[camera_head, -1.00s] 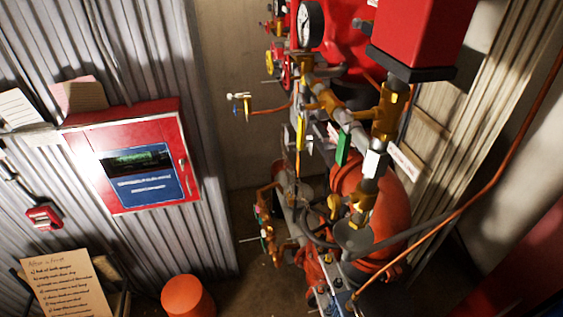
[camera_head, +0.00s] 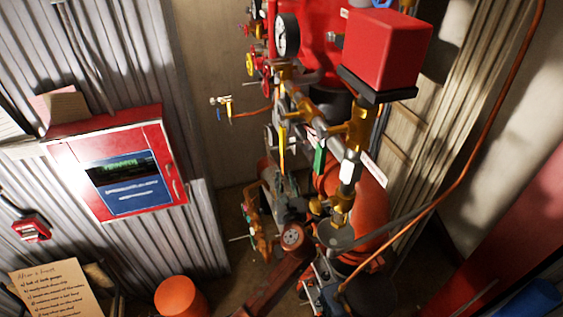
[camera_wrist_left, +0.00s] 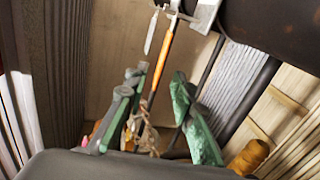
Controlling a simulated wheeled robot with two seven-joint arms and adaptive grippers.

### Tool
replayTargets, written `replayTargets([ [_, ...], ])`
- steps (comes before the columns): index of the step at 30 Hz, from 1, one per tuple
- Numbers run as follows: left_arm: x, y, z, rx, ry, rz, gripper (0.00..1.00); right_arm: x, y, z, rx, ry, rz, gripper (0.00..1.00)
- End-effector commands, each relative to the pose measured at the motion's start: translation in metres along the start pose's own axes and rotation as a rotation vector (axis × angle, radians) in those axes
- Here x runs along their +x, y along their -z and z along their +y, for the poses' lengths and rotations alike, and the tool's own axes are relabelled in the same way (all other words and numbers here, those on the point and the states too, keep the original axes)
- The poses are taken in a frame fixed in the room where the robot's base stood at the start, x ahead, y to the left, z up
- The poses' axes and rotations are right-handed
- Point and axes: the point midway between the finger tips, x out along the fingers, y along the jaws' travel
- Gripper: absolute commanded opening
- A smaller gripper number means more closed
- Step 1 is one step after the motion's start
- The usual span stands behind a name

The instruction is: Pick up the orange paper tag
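In the left wrist view a narrow orange strip (camera_wrist_left: 161,58) hangs from a metal bracket and looks like the orange paper tag seen nearly edge-on. Twine (camera_wrist_left: 146,134) shows at its lower end. My left gripper (camera_wrist_left: 158,82) is open, with its two greenish fingers on either side of the strip. I cannot tell whether either finger touches it. In the head view my left gripper (camera_head: 273,178) is small and dark among the pipework, below a hanging yellow tag (camera_head: 282,146). I cannot make out the orange tag there. My right gripper is not in view.
A green tag (camera_head: 320,158) and a white tag (camera_head: 374,170) hang close by on the valves. Brass fittings (camera_head: 358,122), a red box (camera_head: 388,48) and a pressure gauge (camera_head: 287,35) crowd around. A red cabinet (camera_head: 118,165) is on the left wall.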

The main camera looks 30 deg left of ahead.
Motion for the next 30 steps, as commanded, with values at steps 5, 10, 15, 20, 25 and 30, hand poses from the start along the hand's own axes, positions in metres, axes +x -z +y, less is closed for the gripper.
replayTargets([
  [5, 0.016, -0.009, 0.000, 0.028, -0.007, -0.016, 0.23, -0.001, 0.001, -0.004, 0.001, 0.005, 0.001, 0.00],
  [10, 0.034, -0.011, 0.000, 0.024, -0.006, -0.015, 0.23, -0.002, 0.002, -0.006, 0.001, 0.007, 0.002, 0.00],
  [15, 0.059, -0.015, -0.001, 0.024, -0.006, -0.015, 0.23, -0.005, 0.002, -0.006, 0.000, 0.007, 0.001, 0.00],
  [20, 0.075, -0.013, -0.001, 0.024, -0.005, -0.014, 0.23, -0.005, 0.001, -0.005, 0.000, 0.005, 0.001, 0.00],
  [25, 0.077, -0.013, -0.001, 0.022, -0.004, -0.013, 0.23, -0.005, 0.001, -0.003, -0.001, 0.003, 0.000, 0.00],
  [30, 0.077, -0.012, -0.001, 0.022, -0.004, -0.013, 0.18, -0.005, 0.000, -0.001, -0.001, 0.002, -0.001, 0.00],
])
